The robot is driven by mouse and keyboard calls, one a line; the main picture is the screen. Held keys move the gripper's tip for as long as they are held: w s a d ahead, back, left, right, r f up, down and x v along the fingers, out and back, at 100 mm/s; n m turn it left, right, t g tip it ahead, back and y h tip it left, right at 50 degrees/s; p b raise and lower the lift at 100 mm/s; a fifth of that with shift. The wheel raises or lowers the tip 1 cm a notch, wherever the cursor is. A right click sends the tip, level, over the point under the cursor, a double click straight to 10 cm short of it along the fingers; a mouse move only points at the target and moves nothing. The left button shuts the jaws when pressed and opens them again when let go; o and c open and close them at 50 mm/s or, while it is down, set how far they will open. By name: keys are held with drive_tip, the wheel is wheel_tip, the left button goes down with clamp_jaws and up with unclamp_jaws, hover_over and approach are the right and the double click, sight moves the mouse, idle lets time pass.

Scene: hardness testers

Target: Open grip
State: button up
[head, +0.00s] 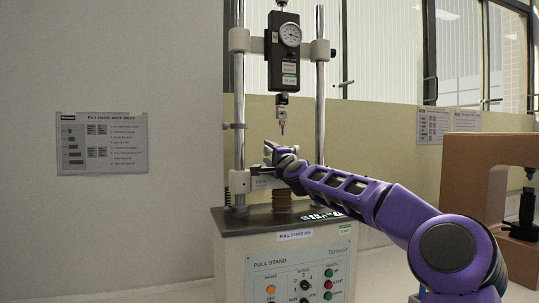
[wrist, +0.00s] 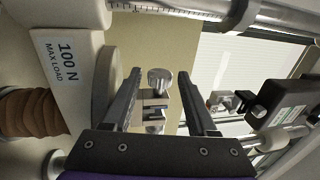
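A metal grip with a round ridged knob (wrist: 160,80) shows between my fingers in the wrist view. My gripper (wrist: 159,74) is open, with one finger on each side of the knob and visible gaps to both. Whether the fingertips reach around the knob or stop short of it in depth, I cannot tell. In the head view my gripper (head: 272,152) is at the lower grip, just above the stand's base, and largely hides it. The upper grip (head: 282,112) hangs below the force gauge (head: 284,50); it also shows in the wrist view (wrist: 222,101).
The pull stand (head: 298,268) has two upright metal columns (head: 320,85) close to my gripper. Its front panel has buttons and knobs. A plate marked 100 N max load (wrist: 68,72) is beside my fingers. A brown tester (head: 475,180) stands at the right.

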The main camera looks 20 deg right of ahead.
drive_tip(key=shift+w+f+g, duration=0.1)
drive_tip(key=shift+f+g, duration=0.05)
drive_tip(key=shift+g, duration=0.25)
drive_tip(key=shift+p, duration=0.45)
drive_tip(key=shift+d+r+g+p, duration=0.1)
drive_tip(key=shift+r+g+p, duration=0.55)
drive_tip(key=shift+p, duration=0.6)
drive_tip(key=shift+d+r+g+p, duration=0.1)
drive_tip(key=shift+g+p, duration=0.15)
drive_tip(key=shift+p, duration=1)
drive_tip(key=shift+p, duration=1.15)
